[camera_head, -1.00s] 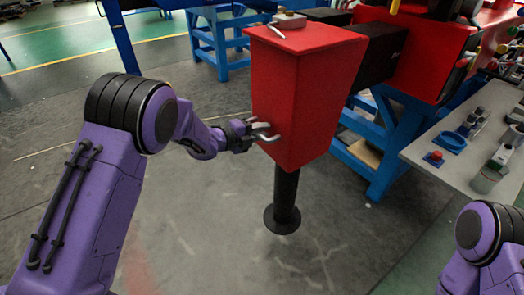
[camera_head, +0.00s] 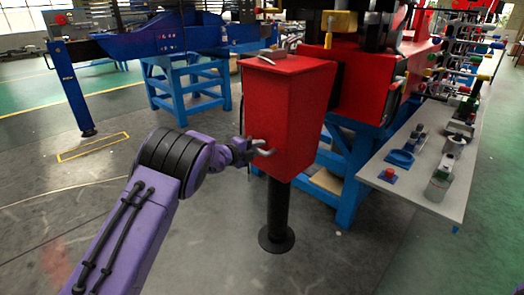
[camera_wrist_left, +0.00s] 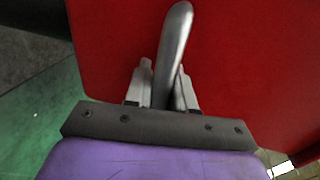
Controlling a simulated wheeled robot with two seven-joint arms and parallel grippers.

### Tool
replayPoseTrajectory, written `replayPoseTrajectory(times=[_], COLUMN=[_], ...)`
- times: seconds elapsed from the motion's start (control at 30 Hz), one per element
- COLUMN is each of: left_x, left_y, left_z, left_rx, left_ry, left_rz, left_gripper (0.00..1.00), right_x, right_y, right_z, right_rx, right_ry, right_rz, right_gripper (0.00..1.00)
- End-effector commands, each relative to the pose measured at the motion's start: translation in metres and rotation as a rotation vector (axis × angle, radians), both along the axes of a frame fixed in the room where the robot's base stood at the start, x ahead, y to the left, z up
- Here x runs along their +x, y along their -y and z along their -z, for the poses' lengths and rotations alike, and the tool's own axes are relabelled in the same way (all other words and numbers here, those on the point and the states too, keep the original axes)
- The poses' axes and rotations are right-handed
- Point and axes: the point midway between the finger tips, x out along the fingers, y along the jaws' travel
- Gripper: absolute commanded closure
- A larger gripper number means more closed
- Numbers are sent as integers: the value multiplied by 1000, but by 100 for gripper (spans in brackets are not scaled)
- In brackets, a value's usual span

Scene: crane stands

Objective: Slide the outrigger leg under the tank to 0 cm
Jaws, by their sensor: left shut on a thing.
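The red tank (camera_head: 285,115) is a tapered box at the middle of the head view. The black outrigger leg (camera_head: 278,210) comes down from under it, upright, and ends in a round foot plate (camera_head: 276,239) at the floor. My left gripper (camera_head: 255,153) is at the tank's near left face, shut on a silver handle (camera_head: 266,152). In the left wrist view the bent silver handle (camera_wrist_left: 173,45) stands between the two fingers, with the red face behind it. How the handle joins the tank is hidden. My right gripper is not in view.
A grey bench (camera_head: 430,195) with tools and a red button box (camera_head: 388,175) stands at the right. Blue trestles (camera_head: 190,88) stand behind, one close behind the tank. A loose metal piece (camera_head: 272,54) lies on the tank's top. The floor in front is clear.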

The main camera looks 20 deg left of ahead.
Motion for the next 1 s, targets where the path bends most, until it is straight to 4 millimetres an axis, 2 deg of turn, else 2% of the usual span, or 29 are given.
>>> replayPoseTrajectory(times=[0.03, 0.2, 0.23, 0.27, 0.3, 0.57, 0.67, 1.0], left_x=[1, 1, 1, 1, 1, 2, -5, -76], left_y=[-4, -4, -4, -4, -4, 2, -1, -26], left_z=[-5, -5, -5, -5, -4, -2, -3, -20], left_rx=[0, 0, 1, 1, 1, 2, 2, -2], left_ry=[8, 8, 8, 8, 7, 3, 2, 6], left_rz=[-9, -9, -8, -8, -7, 2, 1, -2], left_gripper=[100, 100, 73, 63, 58, 58, 58, 58], right_x=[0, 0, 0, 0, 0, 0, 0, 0], right_y=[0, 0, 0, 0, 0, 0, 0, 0], right_z=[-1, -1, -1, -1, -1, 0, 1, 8], right_rx=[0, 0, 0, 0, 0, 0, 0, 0], right_ry=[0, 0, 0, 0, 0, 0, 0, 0], right_rz=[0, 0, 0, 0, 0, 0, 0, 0], right_gripper=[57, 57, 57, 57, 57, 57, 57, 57])
